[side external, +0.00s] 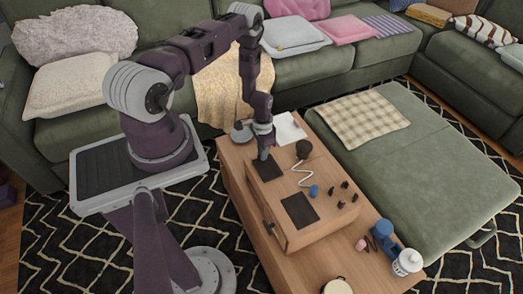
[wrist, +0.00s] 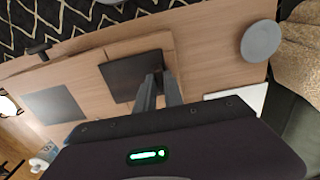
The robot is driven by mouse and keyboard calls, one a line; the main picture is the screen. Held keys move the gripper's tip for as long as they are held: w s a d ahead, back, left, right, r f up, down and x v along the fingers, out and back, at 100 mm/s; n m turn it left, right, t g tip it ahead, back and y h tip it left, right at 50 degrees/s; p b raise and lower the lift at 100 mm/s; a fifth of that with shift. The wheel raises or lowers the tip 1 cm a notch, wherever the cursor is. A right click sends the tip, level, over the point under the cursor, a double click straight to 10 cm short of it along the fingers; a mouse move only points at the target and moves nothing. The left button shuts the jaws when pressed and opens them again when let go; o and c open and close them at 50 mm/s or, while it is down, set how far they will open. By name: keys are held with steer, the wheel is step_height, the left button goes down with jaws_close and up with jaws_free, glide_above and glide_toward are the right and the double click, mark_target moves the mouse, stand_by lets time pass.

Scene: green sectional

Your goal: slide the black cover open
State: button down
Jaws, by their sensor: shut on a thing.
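The black cover (side external: 270,170) is a flat dark square on top of a wooden box (side external: 318,225) on the coffee table. In the wrist view the cover (wrist: 125,78) lies just beyond my fingers. My gripper (side external: 264,156) points down at the cover's far edge. In the wrist view my gripper (wrist: 159,80) is shut on a small dark part at the cover's edge, mostly hidden between the fingers. A second dark square (side external: 300,210) is in the box top nearer the camera; it looks greyer in the wrist view (wrist: 55,105).
A dark round-headed item (side external: 304,148) with a white cord, a blue piece (side external: 314,191) and several small dark pieces (side external: 345,185) lie right of the squares. A handle (side external: 268,229) sticks out of the box front. A grey disc (wrist: 261,40) and white paper (side external: 289,128) are behind.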

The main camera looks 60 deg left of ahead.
mark_target(273, 175)
steer(key=d, duration=0.8)
steer(key=shift+w+d, duration=0.1)
steer(key=c, duration=1.4)
jaws_free()
steer(key=shift+c, duration=0.2)
steer(key=shift+r, duration=0.15)
step_height(273, 175, up, 7)
